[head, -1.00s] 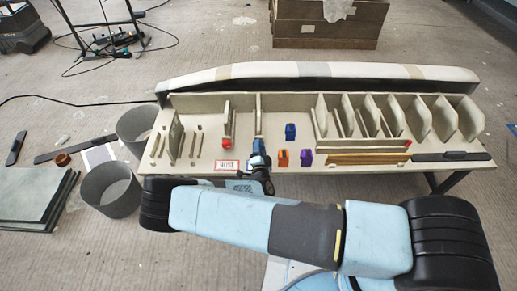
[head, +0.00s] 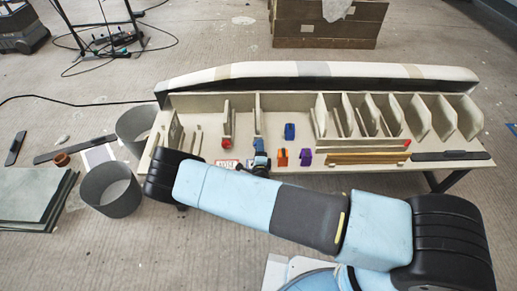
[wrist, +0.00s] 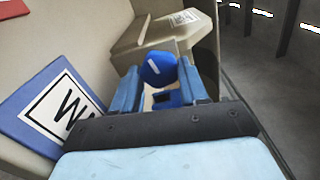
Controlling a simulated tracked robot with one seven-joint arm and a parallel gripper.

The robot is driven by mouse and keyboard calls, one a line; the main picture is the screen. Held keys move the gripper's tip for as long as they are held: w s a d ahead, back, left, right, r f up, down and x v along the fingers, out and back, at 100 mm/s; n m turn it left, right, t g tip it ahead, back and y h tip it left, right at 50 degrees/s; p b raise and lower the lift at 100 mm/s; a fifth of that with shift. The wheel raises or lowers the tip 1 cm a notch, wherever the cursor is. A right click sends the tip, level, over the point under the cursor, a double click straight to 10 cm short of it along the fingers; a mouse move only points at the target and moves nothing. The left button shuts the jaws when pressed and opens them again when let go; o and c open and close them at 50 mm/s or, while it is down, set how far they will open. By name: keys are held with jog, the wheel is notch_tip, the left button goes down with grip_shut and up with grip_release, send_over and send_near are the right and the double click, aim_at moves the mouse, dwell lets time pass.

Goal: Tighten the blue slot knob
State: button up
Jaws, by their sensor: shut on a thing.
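In the wrist view, a blue knob (wrist: 158,69) with a white mark on its face sits between the two light-blue fingers of my gripper (wrist: 160,80). My gripper is shut on it. A second blue part with a dark notch shows just below the knob, between the fingers. In the head view, my gripper (head: 260,160) is at the front edge of the long beige mould (head: 205,103), left of the orange block. The knob is too small there to tell from the fingers. Its slot and seating are hard to make out.
Another blue block (head: 290,131), an orange block (head: 283,158) and a purple block (head: 305,157) stand close right of my gripper. A red block (head: 227,144) is to its left. A blue-framed label (wrist: 62,108) lies beside the fingers. Grey buckets (head: 111,190) stand at the left.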

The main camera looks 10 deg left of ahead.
jog(key=shift+d+f, duration=0.2)
jog(key=o, duration=1.1)
jog(key=shift+a+r, duration=0.1)
jog(key=shift+a, duration=0.05)
jog(key=shift+c, duration=0.2)
jog(key=v, duration=1.3)
jog(key=shift+s, duration=0.4)
